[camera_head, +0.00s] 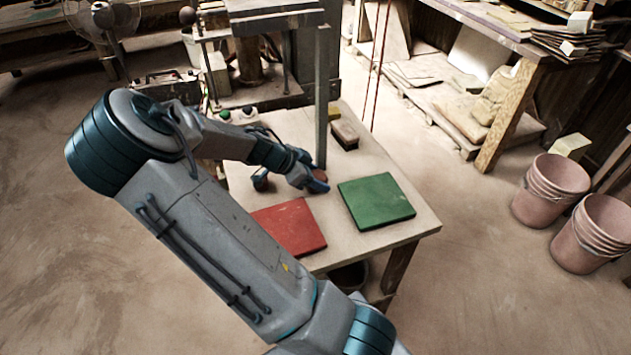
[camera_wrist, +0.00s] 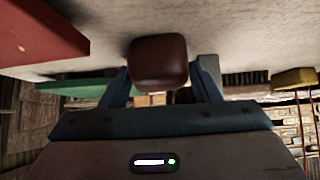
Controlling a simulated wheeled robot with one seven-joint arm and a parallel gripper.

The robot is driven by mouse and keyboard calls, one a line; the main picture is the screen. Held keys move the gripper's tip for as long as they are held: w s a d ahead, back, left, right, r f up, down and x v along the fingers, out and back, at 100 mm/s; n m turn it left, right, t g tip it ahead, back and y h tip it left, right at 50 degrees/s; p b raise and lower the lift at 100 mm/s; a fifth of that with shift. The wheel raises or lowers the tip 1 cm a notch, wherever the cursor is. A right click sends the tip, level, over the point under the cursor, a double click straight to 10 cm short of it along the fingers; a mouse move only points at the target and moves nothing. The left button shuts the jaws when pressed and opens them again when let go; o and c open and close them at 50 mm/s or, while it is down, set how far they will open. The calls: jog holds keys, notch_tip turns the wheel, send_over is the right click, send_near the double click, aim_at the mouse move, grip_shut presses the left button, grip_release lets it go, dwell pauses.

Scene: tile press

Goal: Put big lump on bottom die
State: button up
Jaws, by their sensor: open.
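My gripper (camera_head: 314,182) is low over the work table, with blue fingers. In the wrist view my gripper (camera_wrist: 160,85) is open, with a rounded reddish-brown clay lump (camera_wrist: 158,62) between its fingers. I take it to be the big lump; whether the fingers touch it is unclear. In the head view only a small part of the lump (camera_head: 320,174) shows beside the fingers. The press stands behind the table, with a heavy upper block (camera_head: 275,18) and a grey lower part (camera_head: 252,94). I cannot clearly make out the bottom die there.
A red board (camera_head: 290,228) and a green board (camera_head: 376,201) lie on the table (camera_head: 415,222). A brush (camera_head: 345,134) and a yellow sponge (camera_wrist: 294,77) lie near the post (camera_head: 322,95). Buckets (camera_head: 551,190) stand on the floor at right.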

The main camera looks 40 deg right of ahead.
jog(key=shift+c, duration=0.3)
jog(key=c, duration=0.8)
